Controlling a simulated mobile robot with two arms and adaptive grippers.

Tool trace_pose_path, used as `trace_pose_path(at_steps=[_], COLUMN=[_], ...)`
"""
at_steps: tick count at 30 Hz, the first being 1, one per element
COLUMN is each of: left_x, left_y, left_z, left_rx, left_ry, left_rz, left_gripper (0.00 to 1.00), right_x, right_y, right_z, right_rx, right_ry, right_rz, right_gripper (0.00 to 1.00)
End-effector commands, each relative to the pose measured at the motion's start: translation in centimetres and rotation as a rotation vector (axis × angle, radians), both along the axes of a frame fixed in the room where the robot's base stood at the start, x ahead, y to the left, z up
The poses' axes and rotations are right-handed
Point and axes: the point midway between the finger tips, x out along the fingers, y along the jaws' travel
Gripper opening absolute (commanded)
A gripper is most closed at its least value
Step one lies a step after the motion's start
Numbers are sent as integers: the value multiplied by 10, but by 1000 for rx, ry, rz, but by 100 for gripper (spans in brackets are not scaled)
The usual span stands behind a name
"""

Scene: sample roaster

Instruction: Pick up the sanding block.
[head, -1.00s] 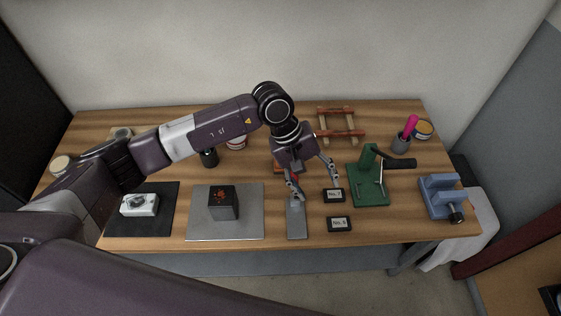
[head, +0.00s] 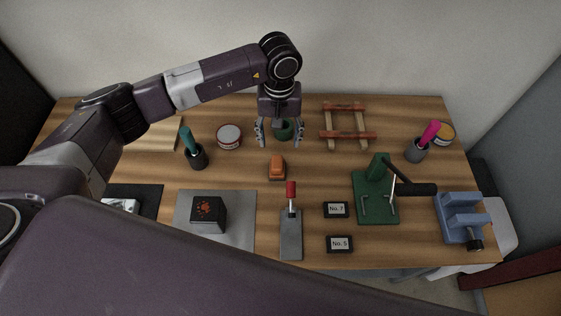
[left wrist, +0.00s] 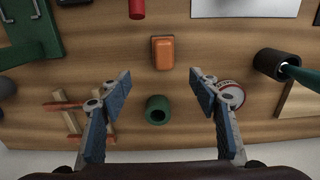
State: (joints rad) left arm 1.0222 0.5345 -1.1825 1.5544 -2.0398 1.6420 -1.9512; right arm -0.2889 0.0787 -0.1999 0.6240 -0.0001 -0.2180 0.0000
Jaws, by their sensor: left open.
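The sanding block looks to be the small orange block (head: 277,166) lying on the wooden table (head: 330,175), near its middle. In the left wrist view the orange block (left wrist: 163,52) lies just beyond the fingertips, midway between their lines. My left gripper (head: 280,139) is open and empty, above the table on the wall side of the block and apart from it. Its spread fingers also show in the left wrist view (left wrist: 160,76). A dark green cup (head: 284,130) stands beneath this gripper, partly hidden by it. My right gripper is not in view.
A wooden frame (head: 349,128) and a green stand (head: 374,201) are to the right. Bare table surrounds the block.

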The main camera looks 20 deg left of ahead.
Motion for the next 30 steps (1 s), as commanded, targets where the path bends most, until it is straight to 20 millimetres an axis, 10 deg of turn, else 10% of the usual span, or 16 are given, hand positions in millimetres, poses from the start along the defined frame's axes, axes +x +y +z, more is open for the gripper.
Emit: trace_pose_path(at_steps=[13, 30], left_x=[0, -12], left_y=[-1, 5], left_z=[-58, -118], left_rx=[-2, -2], left_ry=[-1, 5], left_rz=[0, 1], left_gripper=[56, 56], right_x=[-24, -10], right_y=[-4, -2], right_z=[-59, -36], right_rx=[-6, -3], right_ry=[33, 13], right_rz=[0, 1], right_gripper=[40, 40])
